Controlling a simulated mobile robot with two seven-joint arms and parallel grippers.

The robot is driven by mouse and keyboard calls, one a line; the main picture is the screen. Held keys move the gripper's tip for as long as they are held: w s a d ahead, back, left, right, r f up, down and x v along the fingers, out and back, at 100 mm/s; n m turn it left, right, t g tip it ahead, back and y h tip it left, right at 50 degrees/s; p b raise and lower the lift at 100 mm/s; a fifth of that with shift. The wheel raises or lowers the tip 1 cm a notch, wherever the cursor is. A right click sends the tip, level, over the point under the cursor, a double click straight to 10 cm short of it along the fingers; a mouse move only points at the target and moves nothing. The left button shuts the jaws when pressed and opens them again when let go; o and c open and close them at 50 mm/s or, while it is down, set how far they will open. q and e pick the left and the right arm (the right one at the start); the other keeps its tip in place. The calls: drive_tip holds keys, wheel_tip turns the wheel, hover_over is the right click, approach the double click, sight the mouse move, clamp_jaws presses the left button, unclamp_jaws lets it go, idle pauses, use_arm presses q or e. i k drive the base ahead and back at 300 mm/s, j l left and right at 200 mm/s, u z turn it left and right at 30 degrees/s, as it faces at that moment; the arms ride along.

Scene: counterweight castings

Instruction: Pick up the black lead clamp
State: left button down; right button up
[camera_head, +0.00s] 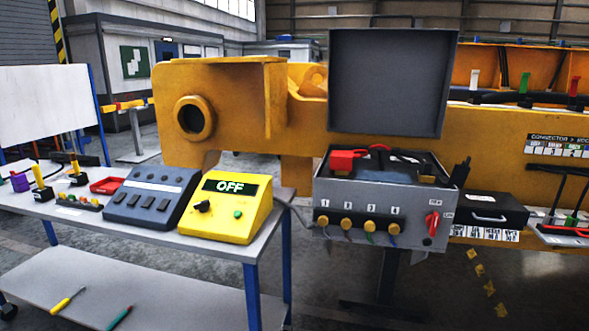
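An open grey box (325,192) on a stand holds a dark battery-like block. A red cover or clamp (345,160) sits at its left, with a red lead (379,148) beside it. A narrow black piece (461,172) stands tilted at the box's right rim; it may be the black lead clamp, but it is too small to be sure. Dark parts inside the box are hard to tell apart. Neither of my grippers is in view.
The box's raised lid (388,82) stands behind it. A red switch (433,223) and several yellow connectors are on its front. Left is a table with a yellow "OFF" box (227,205) and a blue-grey box (150,196). A black case (487,210) is at right. A yellow beam (240,100) runs behind.

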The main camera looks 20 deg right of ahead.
sight(428, 167)
drive_tip(key=z, duration=1.4)
